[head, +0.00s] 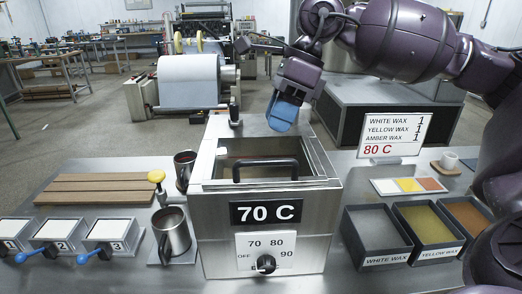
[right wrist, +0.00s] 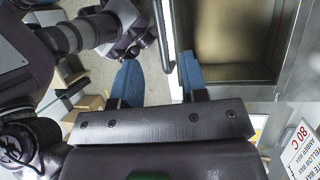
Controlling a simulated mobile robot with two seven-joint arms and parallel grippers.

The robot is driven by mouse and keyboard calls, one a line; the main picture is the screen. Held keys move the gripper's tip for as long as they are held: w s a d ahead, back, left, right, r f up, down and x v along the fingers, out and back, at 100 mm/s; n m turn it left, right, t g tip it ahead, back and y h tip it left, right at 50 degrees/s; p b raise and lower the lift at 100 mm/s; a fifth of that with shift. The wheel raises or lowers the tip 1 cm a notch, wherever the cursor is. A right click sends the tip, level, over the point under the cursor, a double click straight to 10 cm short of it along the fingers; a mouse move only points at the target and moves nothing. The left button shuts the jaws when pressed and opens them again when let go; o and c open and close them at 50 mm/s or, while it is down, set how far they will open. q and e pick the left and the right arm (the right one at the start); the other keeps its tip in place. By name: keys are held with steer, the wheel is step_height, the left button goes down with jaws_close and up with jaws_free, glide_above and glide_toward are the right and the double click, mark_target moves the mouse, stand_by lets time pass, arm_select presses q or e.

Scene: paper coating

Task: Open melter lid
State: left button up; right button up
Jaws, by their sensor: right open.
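The steel melter (head: 212,220) stands in the middle of the bench, with a 70 C display (head: 266,212) and a black dial (head: 266,264) on its front. A black handle (head: 265,164) stands at the front of its top, and the opening shows behind it. The brownish interior (right wrist: 228,38) also shows in the right wrist view. I cannot tell which panel is the lid. My right gripper (head: 284,112) hangs over the rear of the melter. In the right wrist view its blue fingers (right wrist: 161,82) are apart, with nothing seen held between them. My left gripper is not in view.
Metal mugs (head: 172,235) and several numbered trays (head: 108,229) stand left of the melter, with wooden slats (head: 96,188) behind. Wax bins (head: 376,228) and a wax sign (head: 392,133) stand to the right. A roller machine (head: 190,80) is behind the bench.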

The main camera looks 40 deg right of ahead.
steer(key=x, duration=0.7)
steer(key=shift+a+f, duration=0.1)
steer(key=shift+f, duration=0.05)
jaws_close()
